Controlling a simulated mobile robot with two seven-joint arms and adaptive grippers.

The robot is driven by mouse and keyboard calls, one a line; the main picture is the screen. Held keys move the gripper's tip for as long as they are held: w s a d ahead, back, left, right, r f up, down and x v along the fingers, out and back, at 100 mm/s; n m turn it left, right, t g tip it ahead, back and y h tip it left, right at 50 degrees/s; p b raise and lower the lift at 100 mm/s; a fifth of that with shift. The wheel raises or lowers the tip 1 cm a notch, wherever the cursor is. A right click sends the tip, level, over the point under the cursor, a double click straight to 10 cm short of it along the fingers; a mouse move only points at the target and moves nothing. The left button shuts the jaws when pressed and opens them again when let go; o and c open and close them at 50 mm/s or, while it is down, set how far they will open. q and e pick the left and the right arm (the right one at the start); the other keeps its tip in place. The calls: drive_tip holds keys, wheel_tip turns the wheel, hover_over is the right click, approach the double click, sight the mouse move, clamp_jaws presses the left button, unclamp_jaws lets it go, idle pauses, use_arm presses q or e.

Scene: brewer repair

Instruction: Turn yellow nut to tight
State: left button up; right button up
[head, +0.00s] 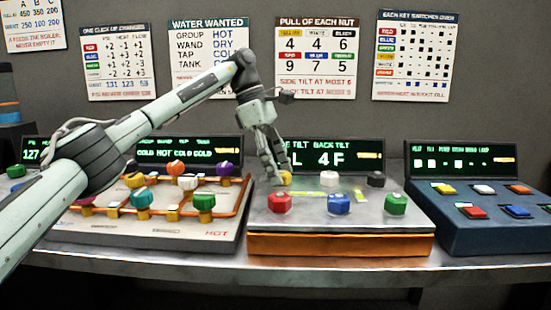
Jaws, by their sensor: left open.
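The yellow nut (287,178) is at the back left of the middle unit (400,222), partly hidden by my gripper. My left gripper (278,177) is open and points down at it, with the fingers at or around the nut. I cannot tell whether they touch it. White (330,179) and black (376,179) nuts stand in the same back row. Red (279,203), blue (338,204) and green (396,203) nuts stand in front. The tilt display (335,158) behind them is partly covered by my gripper; "BACK TILT" and "4F" are readable. My right gripper is out of view.
A panel with pipes and coloured knobs (142,199) stands at left, partly behind my left arm. A blue unit with coloured keys (480,225) stands at right. The poster headed "Pull of each nut" (316,58) hangs on the wall above. The bench's front edge (340,275) is clear.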

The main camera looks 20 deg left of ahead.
use_arm(q)
drive_tip(key=v, duration=1.2)
drive_tip(key=shift+f, duration=0.1)
